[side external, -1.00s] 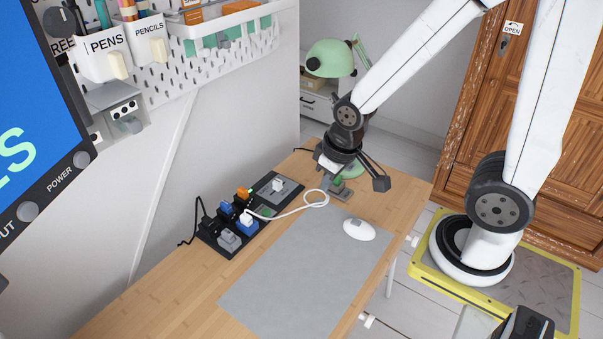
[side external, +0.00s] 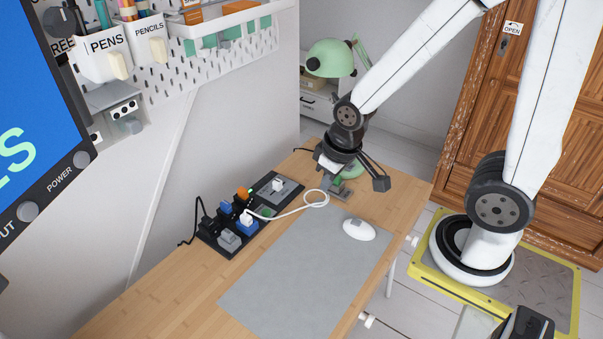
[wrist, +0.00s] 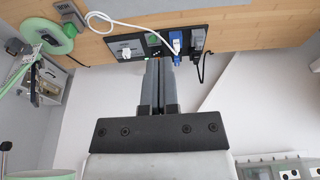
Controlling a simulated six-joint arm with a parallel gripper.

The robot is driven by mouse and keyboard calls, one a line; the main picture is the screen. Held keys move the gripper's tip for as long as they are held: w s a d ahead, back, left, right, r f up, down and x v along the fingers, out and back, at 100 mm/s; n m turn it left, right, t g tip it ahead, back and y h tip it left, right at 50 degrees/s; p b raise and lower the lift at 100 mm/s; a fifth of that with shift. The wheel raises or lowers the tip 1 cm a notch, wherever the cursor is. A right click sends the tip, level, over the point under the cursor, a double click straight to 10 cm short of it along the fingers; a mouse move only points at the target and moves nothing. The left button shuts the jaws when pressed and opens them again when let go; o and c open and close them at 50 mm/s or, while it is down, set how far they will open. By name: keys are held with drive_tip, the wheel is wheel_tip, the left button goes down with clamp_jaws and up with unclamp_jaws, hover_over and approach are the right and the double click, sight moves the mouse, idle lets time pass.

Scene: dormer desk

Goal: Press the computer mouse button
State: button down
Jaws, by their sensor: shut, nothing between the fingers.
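The white computer mouse (side external: 359,230), with a small grey patch at its far end, rests on the grey desk mat (side external: 305,270) near the mat's right edge in the side external view. My gripper (side external: 322,162) is behind the mouse and to its left, over the far part of the desk and apart from it. The mouse does not show in the wrist view.
A black power strip (side external: 205,238) with coloured plugs lies left of the mat. A white cable (side external: 290,211) loops from it toward a green lamp (side external: 331,58) at the back. A pegboard (side external: 185,78) hangs on the left wall. The mat around the mouse is clear.

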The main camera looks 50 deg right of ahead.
drive_tip(key=n+t+y, duration=0.2)
drive_tip(key=n+t, duration=0.4)
drive_tip(key=n, duration=0.5)
hover_over(359, 222)
wheel_tip(359, 222, down, 13)
drive_tip(key=shift+f, duration=0.2)
drive_tip(key=shift+f, duration=4.2)
drive_tip(key=shift+f, duration=0.15)
drive_tip(key=shift+f, duration=0.25)
